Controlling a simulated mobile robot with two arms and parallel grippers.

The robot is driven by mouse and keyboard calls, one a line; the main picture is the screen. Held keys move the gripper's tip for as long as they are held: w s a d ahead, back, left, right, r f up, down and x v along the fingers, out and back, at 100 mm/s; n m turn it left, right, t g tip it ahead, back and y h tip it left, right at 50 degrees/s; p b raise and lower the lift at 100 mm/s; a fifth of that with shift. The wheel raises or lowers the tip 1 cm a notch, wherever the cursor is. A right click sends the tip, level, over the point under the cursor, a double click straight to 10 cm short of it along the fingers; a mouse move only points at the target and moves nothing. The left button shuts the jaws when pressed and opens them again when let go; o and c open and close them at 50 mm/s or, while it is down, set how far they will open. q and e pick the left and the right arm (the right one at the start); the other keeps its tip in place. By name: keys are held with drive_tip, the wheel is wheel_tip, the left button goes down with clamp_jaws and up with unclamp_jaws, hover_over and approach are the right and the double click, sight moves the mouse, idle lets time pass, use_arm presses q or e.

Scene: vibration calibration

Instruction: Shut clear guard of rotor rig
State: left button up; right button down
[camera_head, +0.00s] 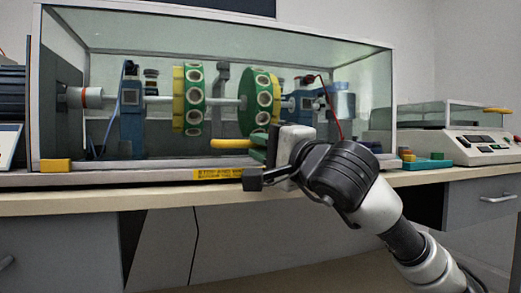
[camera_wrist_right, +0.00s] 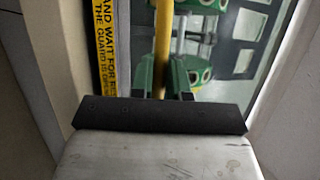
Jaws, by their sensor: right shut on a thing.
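The rotor rig has two green-and-yellow rotor discs (camera_head: 262,98) on a metal shaft (camera_head: 222,101) between blue bearing stands (camera_head: 131,112). The clear guard (camera_head: 225,40), a long box with pale edges, encloses the rig. Whether its lower edge meets the base cannot be told. A yellow bar handle (camera_head: 231,143) shows low at the front; it runs up the right wrist view (camera_wrist_right: 161,45). My right gripper (camera_head: 257,149) is shut on this handle, its fingers (camera_wrist_right: 166,82) partly hidden by its own body. My left gripper is not in view.
A yellow warning label (camera_head: 218,174) lies on the base's front edge, below the handle. A yellow block (camera_head: 55,165) sits at its left end. A white instrument (camera_head: 455,143) with a clear cover stands on the bench at right. Drawers are below.

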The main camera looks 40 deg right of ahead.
drive_tip(key=shift+w+a+f+g, duration=0.1)
drive_tip(key=shift+a+f+g, duration=0.05)
drive_tip(key=shift+f, duration=0.3)
drive_tip(key=shift+w+a+f+g, duration=0.1)
drive_tip(key=shift+a+f+g, duration=0.05)
drive_tip(key=shift+f, duration=0.25)
drive_tip(key=c, duration=1.5)
unclamp_jaws()
drive_tip(key=o, duration=0.4)
drive_tip(key=shift+s+d+f, duration=0.1)
drive_tip(key=shift+d, duration=0.15)
drive_tip(key=shift+d+r, duration=0.1)
drive_tip(key=shift+r, duration=0.15)
